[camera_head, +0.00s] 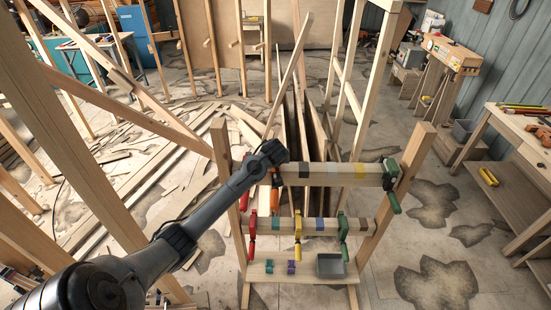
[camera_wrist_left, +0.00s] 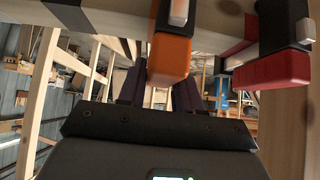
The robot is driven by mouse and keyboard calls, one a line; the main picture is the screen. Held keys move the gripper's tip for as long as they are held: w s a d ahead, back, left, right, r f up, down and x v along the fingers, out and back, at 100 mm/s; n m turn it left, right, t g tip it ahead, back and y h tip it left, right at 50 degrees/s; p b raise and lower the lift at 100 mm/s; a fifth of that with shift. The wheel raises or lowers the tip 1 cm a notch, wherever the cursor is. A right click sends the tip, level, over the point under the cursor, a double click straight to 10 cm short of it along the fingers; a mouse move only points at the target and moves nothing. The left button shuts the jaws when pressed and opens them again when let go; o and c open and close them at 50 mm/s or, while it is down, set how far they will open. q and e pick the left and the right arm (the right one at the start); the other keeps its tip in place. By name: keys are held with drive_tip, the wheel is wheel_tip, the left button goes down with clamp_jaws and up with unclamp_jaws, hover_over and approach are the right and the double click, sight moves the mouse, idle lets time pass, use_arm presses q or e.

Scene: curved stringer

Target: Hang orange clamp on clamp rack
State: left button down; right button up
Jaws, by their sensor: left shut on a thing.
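The clamp rack is a wooden frame with an upper bar (camera_head: 330,180), a lower bar and a bottom shelf. My left gripper (camera_head: 273,152) is at the left part of the upper bar, shut on the orange clamp (camera_head: 275,194). The clamp hangs down at the bar, partly hidden by my arm. In the left wrist view the orange clamp (camera_wrist_left: 170,57) is at the fingers (camera_wrist_left: 158,92), its upper part beside the pale bar. I cannot tell whether the bar bears its weight. My right gripper is not in view.
A red clamp (camera_head: 244,197) hangs left of the orange one, and a green clamp (camera_head: 391,187) at the upper bar's right end. Red, yellow and green clamps hang on the lower bar. A grey bin (camera_head: 330,266) sits on the shelf. Wood scraps litter the floor left.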

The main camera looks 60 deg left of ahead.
use_arm(q)
drive_tip(key=shift+f, duration=0.45)
idle(0.3)
drive_tip(key=c, duration=0.7)
unclamp_jaws()
drive_tip(key=shift+f, duration=0.1)
drive_tip(key=b+v, duration=0.1)
drive_tip(key=v, duration=1)
